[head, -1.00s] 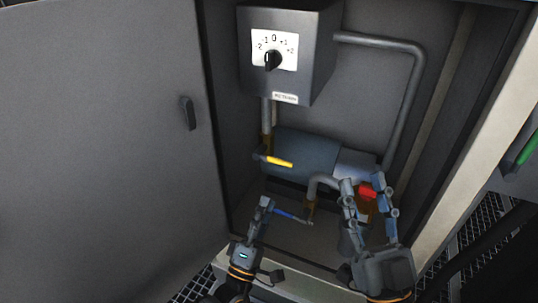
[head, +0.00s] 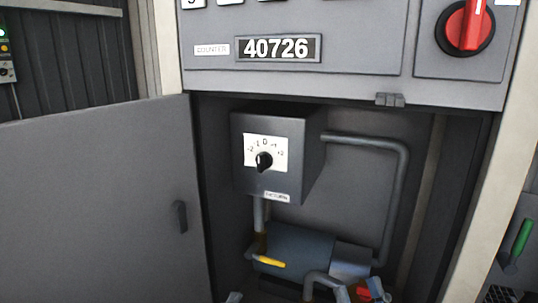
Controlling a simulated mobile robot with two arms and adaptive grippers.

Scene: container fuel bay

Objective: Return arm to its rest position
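My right gripper (head: 358,290) shows only its fingertips at the bottom edge, in front of the lower cabinet. The fingertips stand apart, with a red handle (head: 363,293) seen between them; I cannot tell whether they touch it. Of my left gripper (head: 234,297) only a small tip shows at the bottom edge, left of the right one. Its fingers are too cut off to judge. The rest of both arms is below the frame.
The open cabinet holds a grey box with a black rotary knob (head: 264,160), a bent pipe (head: 400,190), a blue-grey cylinder (head: 300,250) and a yellow lever (head: 268,262). The open door (head: 90,210) fills the left. A counter reading 40726 (head: 277,48) and a red rotary switch (head: 465,27) are above.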

